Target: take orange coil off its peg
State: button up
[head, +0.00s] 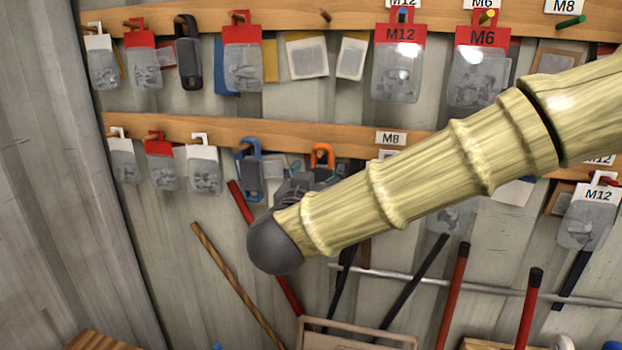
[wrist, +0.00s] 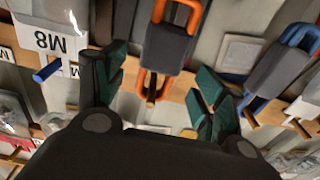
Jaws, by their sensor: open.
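The orange coil (head: 322,149) hangs from a peg on the lower wooden rail in the head view, its lower part hidden behind my gripper and arm. In the wrist view the orange coil (wrist: 184,12) has a dark grey sleeve around its middle and shows inverted. Its peg (wrist: 152,98) passes through the orange loop. My gripper (wrist: 158,72) is open, its green-padded fingers on either side of the coil's peg end. The fingers appear apart from the coil, and nothing is held.
A blue coil (head: 250,165) hangs left of the orange one; it also shows in the wrist view (wrist: 275,72). A blue peg (wrist: 47,72) with an M8 label (wrist: 48,40) is on the other side. Bagged parts (head: 205,170) hang along the rails.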

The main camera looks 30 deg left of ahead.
aim_at(321, 168)
jog(key=shift+p+x, duration=0.6)
jog(key=shift+x, duration=1.55)
jog(key=shift+c, duration=0.2)
jog(key=c, duration=1.1)
jog(key=shift+r, duration=0.15)
jog(key=shift+c, duration=0.2)
jog(key=shift+r+p, duration=0.1)
jog(key=shift+p, duration=0.2)
jog(key=shift+s, duration=0.1)
jog(key=shift+r+p+v, duration=0.15)
jog(key=shift+p+v, duration=0.05)
jog(key=shift+v, duration=0.85)
jog(key=shift+r+p+v, duration=0.15)
jog(key=shift+p+v, duration=0.05)
jog(key=shift+v, duration=0.8)
jog(key=shift+s+d, duration=0.1)
jog(key=shift+s, duration=0.1)
